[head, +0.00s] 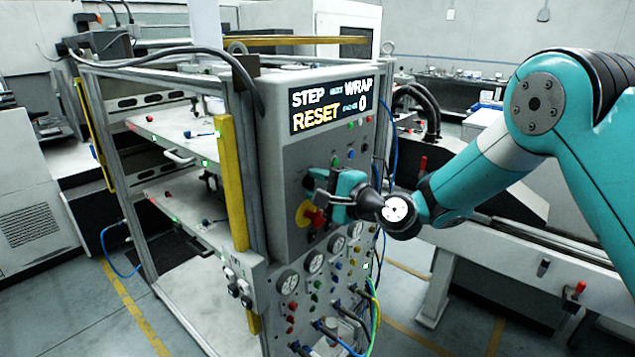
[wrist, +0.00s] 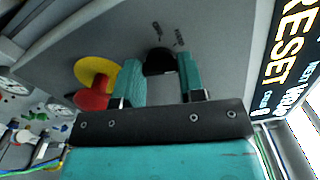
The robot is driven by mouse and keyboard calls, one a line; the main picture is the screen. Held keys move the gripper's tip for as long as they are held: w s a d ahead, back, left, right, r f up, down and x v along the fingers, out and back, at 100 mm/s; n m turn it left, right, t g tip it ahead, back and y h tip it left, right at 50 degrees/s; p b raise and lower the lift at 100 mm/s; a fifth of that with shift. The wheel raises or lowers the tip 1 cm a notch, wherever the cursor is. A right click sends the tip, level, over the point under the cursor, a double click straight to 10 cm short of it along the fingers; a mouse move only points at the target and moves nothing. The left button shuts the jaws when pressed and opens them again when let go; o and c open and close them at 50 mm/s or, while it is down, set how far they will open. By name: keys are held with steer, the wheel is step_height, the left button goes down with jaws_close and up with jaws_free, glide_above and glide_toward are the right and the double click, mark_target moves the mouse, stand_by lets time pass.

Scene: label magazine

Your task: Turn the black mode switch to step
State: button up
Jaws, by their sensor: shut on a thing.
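The black mode switch (wrist: 158,62) is a dark rounded knob on the grey panel, with small printed marks beside it too small to read. My gripper (wrist: 160,75) has its two teal fingers on either side of the knob and is shut on it. In the head view my gripper (head: 322,192) reaches the panel from the right and mostly hides the switch. The display (head: 332,103) above reads STEP and WRAP on top, RESET and 0 below.
A red knob on a yellow disc (wrist: 95,85) sits close beside my gripper; it also shows in the head view (head: 307,215). Gauges (head: 313,262), small coloured buttons and cables (head: 372,300) fill the panel below. A yellow post (head: 232,180) stands at the left.

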steer(key=shift+m, duration=0.8)
steer(key=o, duration=0.9)
steer(key=b+v, duration=0.8)
steer(key=v, duration=0.9)
steer(key=shift+s+d+b, duration=0.1)
steer(key=shift+d+b, duration=0.1)
steer(key=shift+b, duration=0.1)
